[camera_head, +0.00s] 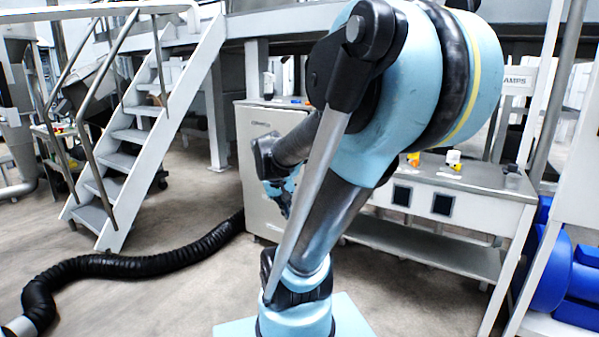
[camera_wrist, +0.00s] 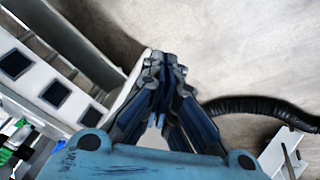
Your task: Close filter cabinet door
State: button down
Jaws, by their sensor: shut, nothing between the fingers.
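The filter cabinet (camera_head: 257,108) is a pale grey box left of the steel table, behind my arm. Its door (camera_head: 252,165) is a pale front panel with a small label near the top. My arm hides much of its right side, so I cannot tell whether it is ajar or flush. My gripper (camera_head: 284,208) is low in front of the door, partly hidden by my own arm. In the wrist view my gripper (camera_wrist: 164,62) has its dark fingers together and empty. A pale edge lies just left of the fingertips there; contact is unclear.
White stairs (camera_head: 135,135) with rails stand to the left. A black corrugated hose (camera_head: 130,262) runs along the floor to the cabinet's foot. A steel table (camera_head: 470,178) with a lower shelf stands on the right, near blue drums (camera_head: 553,275).

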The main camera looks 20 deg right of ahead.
jog(key=w+d+r+m+t+h, duration=0.15)
jog(key=w+d, duration=0.25)
jog(key=w, duration=0.6)
jog(key=w+d+r+m+h, duration=0.1)
jog(key=w+d+m+h, duration=0.15)
jog(key=w, duration=0.65)
jog(key=w+d+r+m+t+h, duration=0.1)
jog(key=w+d+h, duration=0.3)
jog(key=w, duration=0.6)
jog(key=w+d+f+m+t+h, duration=0.2)
jog(key=w+f, duration=0.4)
jog(key=w, duration=0.4)
jog(key=w+d+f+m+t+h, duration=0.15)
jog(key=w+f, duration=0.35)
jog(key=w, duration=0.5)
jog(key=x, duration=1.3)
jog(key=shift+w+t, duration=0.3)
jog(key=shift+d+r, duration=0.1)
jog(key=shift+r, duration=0.05)
